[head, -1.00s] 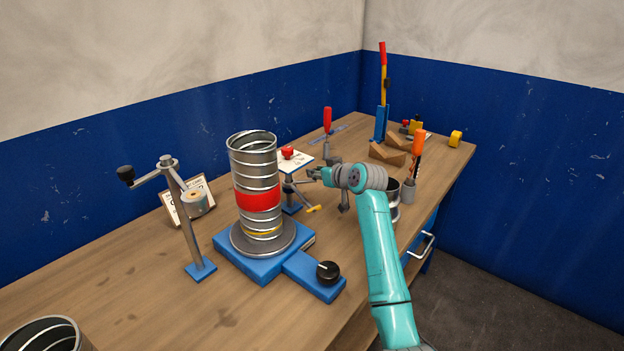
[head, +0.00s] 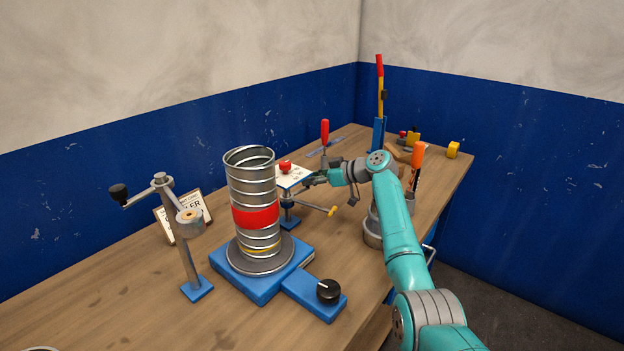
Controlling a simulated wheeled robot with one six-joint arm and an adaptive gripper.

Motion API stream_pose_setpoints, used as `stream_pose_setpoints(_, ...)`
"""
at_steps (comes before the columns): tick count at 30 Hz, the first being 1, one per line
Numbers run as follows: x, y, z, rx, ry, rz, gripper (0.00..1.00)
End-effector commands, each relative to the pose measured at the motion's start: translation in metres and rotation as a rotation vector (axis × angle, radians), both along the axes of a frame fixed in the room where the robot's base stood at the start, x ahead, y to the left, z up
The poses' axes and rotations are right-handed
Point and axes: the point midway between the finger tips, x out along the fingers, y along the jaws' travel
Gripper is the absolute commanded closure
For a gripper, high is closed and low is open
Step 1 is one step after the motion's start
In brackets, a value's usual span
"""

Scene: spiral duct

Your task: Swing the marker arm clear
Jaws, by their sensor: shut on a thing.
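The spiral duct (head: 253,187), a ribbed metal tube with a red band, stands upright on a round turntable on a blue base (head: 262,286). Behind it to the right, the marker arm (head: 312,206) is a thin grey bar on a blue-footed post, with a yellow tip (head: 333,211) pointing right, apart from the duct. My gripper (head: 311,180) is at the marker arm, right of the duct, and is shut on it. The exact grip point is small and partly hidden by the fingers.
A white card with a red knob (head: 285,166) is beside my gripper. A crank stand with a roller (head: 190,222) is left of the duct. A black dial (head: 328,291) is in front. Tools and a yellow tape roll (head: 453,150) stand farther back.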

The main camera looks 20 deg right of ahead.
Motion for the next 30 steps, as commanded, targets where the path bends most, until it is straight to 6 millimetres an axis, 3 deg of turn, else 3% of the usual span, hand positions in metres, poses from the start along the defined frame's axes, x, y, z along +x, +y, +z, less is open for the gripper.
stream_pose_setpoints(10, 0.0008, 0.0004, 0.0004, -0.001, -0.001, 0.0, 1.0)
stream_pose_setpoints(11, 0.0008, 0.0004, 0.0005, 0.0, -0.001, 0.0, 0.7)
stream_pose_setpoints(14, 0.0008, 0.0004, 0.0005, -0.001, -0.001, 0.0, 0.47)
stream_pose_setpoints(30, -0.0005, 0.0005, -0.0006, 0.0, -0.002, -0.061, 0.47)
